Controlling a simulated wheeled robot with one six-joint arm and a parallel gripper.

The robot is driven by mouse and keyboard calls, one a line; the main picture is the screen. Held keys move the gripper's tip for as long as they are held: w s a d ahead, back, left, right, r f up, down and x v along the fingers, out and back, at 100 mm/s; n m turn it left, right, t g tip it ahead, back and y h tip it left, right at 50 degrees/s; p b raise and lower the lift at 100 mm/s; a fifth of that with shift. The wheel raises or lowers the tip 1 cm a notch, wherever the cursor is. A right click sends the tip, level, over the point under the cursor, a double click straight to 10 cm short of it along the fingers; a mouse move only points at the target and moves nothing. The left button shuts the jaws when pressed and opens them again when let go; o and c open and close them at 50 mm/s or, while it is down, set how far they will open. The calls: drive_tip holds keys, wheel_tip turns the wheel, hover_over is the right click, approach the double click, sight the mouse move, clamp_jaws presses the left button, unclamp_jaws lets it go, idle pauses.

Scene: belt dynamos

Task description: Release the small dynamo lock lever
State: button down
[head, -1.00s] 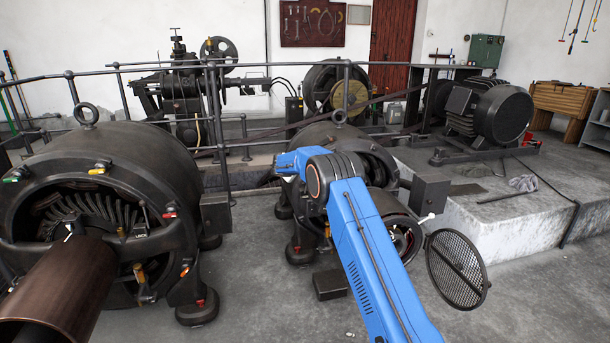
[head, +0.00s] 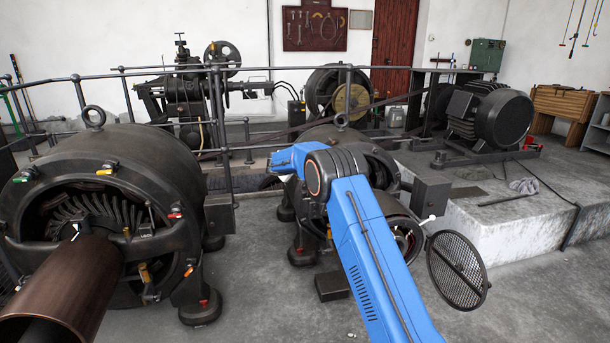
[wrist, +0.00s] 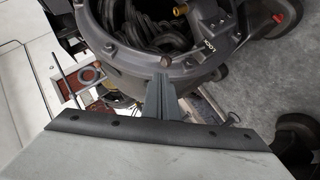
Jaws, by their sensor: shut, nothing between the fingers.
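The small dynamo (head: 345,137) stands mid-floor in the head view, largely hidden behind my blue arm. A pale-tipped handle (head: 428,218) shows at its right side; I cannot tell whether it is the lock lever. I cannot tell which dynamo this is. My gripper (wrist: 163,80) is shut and empty, its fingers overlapping the ring's rim in the picture; contact is unclear. The arm hides it in the head view.
The large dynamo (head: 110,150) and a brown cylinder (head: 75,285) fill the left. A round mesh guard (head: 458,270) hangs at the right. Railings (head: 230,150) run behind, and a motor (head: 490,112) stands on a raised concrete block.

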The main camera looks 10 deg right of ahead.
drive_tip(key=v, duration=0.6)
drive_tip(key=shift+s+a+r, duration=0.2)
drive_tip(key=shift+s+a, duration=0.05)
drive_tip(key=shift+a, duration=0.05)
drive_tip(key=shift+s+r, duration=0.1)
